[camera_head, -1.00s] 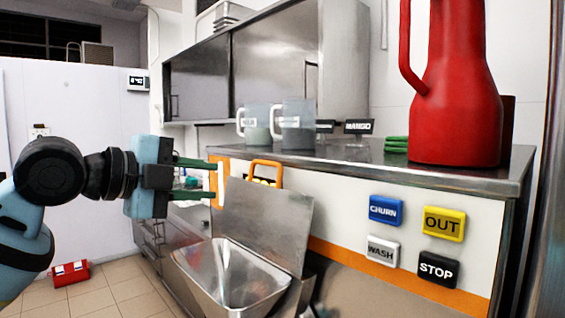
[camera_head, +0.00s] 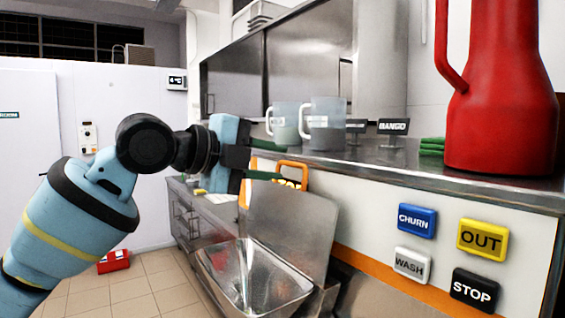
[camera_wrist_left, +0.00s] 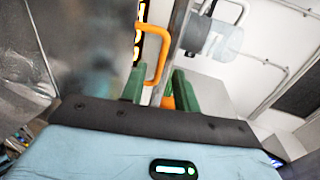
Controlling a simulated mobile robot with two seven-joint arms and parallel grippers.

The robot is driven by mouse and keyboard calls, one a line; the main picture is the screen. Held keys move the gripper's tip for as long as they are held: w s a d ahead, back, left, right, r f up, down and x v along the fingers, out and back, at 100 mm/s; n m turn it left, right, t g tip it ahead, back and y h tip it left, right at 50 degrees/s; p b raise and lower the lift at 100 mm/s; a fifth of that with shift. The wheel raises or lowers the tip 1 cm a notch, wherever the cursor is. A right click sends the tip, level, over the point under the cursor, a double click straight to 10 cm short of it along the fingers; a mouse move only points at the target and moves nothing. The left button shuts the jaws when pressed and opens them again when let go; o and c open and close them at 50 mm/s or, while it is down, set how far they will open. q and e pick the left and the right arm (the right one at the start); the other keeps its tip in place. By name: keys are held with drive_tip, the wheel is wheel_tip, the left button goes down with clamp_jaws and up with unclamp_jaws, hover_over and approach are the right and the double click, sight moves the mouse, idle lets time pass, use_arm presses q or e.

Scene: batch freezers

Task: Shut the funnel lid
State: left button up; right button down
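The funnel lid (camera_head: 290,228) is a flat grey metal plate. It stands raised and leans back behind the open metal funnel (camera_head: 252,280). An orange handle (camera_head: 292,164) shows at the lid's upper edge; I cannot tell whether it belongs to the lid. My left gripper (camera_head: 265,160) is open just left of this handle, its green fingers pointing right. In the left wrist view the open fingers (camera_wrist_left: 160,90) are apart, with the orange handle (camera_wrist_left: 158,55) just beyond and between them. Contact cannot be told. My right gripper is not in view.
The steel counter (camera_head: 400,172) above holds two clear jugs, one of them here (camera_head: 325,125), and a large red jug (camera_head: 500,100). Blue, yellow, white and black buttons, including STOP (camera_head: 474,290), are on the front panel. A red box (camera_head: 113,262) lies on the floor.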

use_arm(q)
drive_tip(key=shift+x, duration=1.3)
drive_tip(key=shift+c, duration=0.3)
clamp_jaws()
